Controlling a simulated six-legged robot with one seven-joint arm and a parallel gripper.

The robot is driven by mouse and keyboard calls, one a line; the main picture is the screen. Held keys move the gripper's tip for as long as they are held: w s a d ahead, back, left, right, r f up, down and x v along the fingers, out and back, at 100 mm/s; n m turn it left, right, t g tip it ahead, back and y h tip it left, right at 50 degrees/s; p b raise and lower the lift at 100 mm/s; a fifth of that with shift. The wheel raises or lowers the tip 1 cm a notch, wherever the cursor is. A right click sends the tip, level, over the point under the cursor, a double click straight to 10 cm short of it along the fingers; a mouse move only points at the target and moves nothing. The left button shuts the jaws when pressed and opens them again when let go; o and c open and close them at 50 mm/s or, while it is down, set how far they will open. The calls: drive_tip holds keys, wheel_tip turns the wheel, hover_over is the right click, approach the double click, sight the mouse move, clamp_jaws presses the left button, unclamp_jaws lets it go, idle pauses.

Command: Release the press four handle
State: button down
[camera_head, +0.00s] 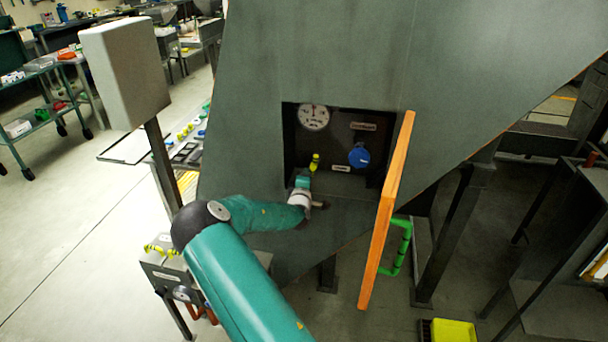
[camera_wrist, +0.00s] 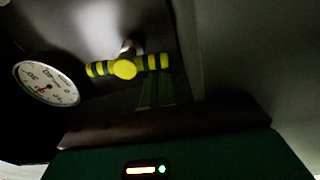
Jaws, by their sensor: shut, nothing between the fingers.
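A yellow handle with dark bands (camera_head: 314,162) sits in a dark recess (camera_head: 292,140) in the sloping grey-green machine. In the wrist view the handle (camera_wrist: 125,68) is a T-shaped bar on a short stem, lying nearly level. No label names it as press four. My gripper (camera_head: 303,182) is at the lower left of the recess, just below the handle. In the wrist view its narrow fingers (camera_wrist: 156,92) are close together, just below the bar's right half. They look empty, and I cannot tell whether they touch the bar.
A round white gauge (camera_head: 313,117) and a blue round knob (camera_head: 359,157) share the recess. An orange door (camera_head: 388,210) stands open on its right, with a green handle (camera_head: 401,248) on its outer side. A grey box on a post (camera_head: 125,72) stands left. Open floor lies left.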

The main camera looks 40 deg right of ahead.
drive_tip(key=shift+s+d+f+n, duration=0.1)
drive_tip(key=shift+s+d+n, duration=0.1)
drive_tip(key=shift+n, duration=0.5)
drive_tip(key=shift+a, duration=0.1)
